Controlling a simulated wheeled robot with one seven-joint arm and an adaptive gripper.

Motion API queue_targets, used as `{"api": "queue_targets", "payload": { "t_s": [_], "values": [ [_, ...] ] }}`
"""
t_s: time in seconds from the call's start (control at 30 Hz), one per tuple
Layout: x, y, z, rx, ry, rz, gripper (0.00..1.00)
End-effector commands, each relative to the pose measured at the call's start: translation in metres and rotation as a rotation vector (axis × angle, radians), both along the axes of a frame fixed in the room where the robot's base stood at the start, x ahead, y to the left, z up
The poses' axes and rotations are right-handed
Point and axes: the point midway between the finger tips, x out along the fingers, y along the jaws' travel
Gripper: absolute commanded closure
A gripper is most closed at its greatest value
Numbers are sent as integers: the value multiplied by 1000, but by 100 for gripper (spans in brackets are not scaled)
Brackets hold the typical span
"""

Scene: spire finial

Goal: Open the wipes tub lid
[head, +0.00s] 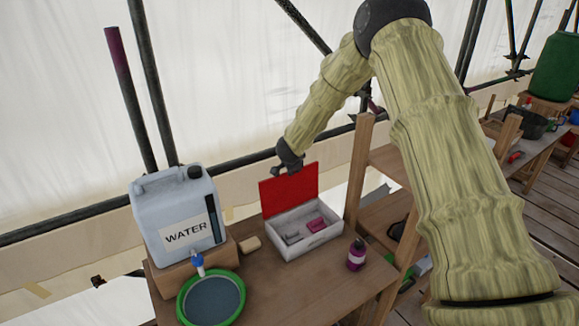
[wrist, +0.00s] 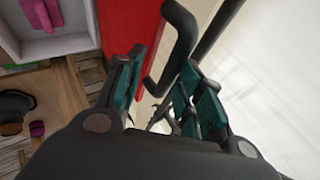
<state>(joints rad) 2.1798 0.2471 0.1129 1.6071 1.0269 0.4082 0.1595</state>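The wipes tub (head: 312,240) is a white box on the wooden table, with a pink item and a grey item inside. Its red lid (head: 290,188) stands up along the back edge, open. My gripper (head: 287,163) is just above and behind the lid's top edge. In the wrist view my gripper (wrist: 163,75) has its teal-padded fingers apart, with the red lid (wrist: 130,25) beside the left finger. A dark bent bar (wrist: 180,40) shows beyond the fingers; I cannot tell what it belongs to. Whether a finger touches the lid is unclear.
A water container (head: 178,215) stands on a wooden block left of the tub. A green-rimmed basin (head: 240,306) is in front of it. A small purple bottle (head: 356,256) stands right of the tub. Wooden shelving (head: 362,170) rises behind on the right. The front table is mostly clear.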

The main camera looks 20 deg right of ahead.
Motion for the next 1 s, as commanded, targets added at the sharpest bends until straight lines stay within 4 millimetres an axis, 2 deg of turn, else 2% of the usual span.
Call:
{"api": "queue_targets", "payload": {
  "t_s": [0.17, 0.7, 1.0],
  "values": [
    [-8, 4, 11, 0, -1, 0, 63],
    [-61, 24, 69, 0, -1, 0, 63],
    [-76, 30, 85, 1, 1, 0, 63]
  ]
}}
